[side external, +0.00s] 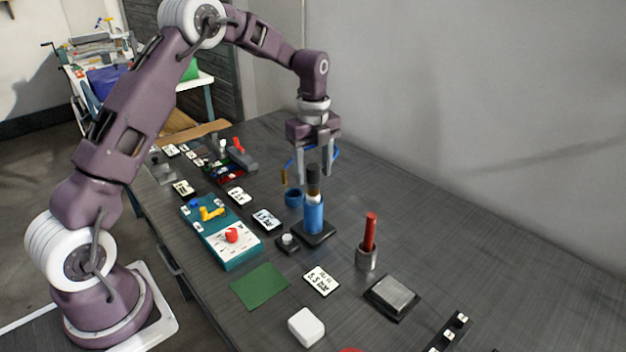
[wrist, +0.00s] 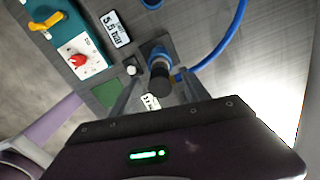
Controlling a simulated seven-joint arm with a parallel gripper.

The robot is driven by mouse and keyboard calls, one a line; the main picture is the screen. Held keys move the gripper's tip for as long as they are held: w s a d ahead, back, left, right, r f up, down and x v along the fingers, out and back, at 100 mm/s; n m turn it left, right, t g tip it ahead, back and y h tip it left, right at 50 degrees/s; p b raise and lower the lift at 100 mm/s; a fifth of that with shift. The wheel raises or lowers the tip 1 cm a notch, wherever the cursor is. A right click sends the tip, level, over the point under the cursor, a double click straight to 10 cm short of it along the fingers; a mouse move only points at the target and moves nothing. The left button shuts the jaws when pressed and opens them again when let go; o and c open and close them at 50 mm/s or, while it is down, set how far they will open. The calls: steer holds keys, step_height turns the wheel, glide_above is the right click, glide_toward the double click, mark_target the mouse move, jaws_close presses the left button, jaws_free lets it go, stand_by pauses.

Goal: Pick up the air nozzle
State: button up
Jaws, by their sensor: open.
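The likely air nozzle (side external: 313,216) is an upright blue cylinder with a narrower brass-coloured neck and a black top, standing on a dark square base. In the wrist view the nozzle (wrist: 159,66) shows from above, its black end toward the camera. My gripper (side external: 314,181) points straight down over it, open, with one finger on each side of the black top. In the wrist view my gripper's fingers (wrist: 160,82) also show apart, flanking the black end. I cannot tell whether either finger touches it. A blue hose (wrist: 228,45) curves beside it.
A teal panel (side external: 222,232) with a yellow handle and red knob lies left. A red-handled tool stands in a metal cup (side external: 366,258) to the right. A small blue cup (side external: 294,197) is close behind. Label cards and a green mat (side external: 260,286) lie around.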

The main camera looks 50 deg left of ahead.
mark_target(313, 167)
steer(key=shift+c, duration=0.4)
jaws_close()
steer(key=shift+r, duration=0.1)
step_height(313, 167, up, 10)
steer(key=shift+f, duration=2.75)
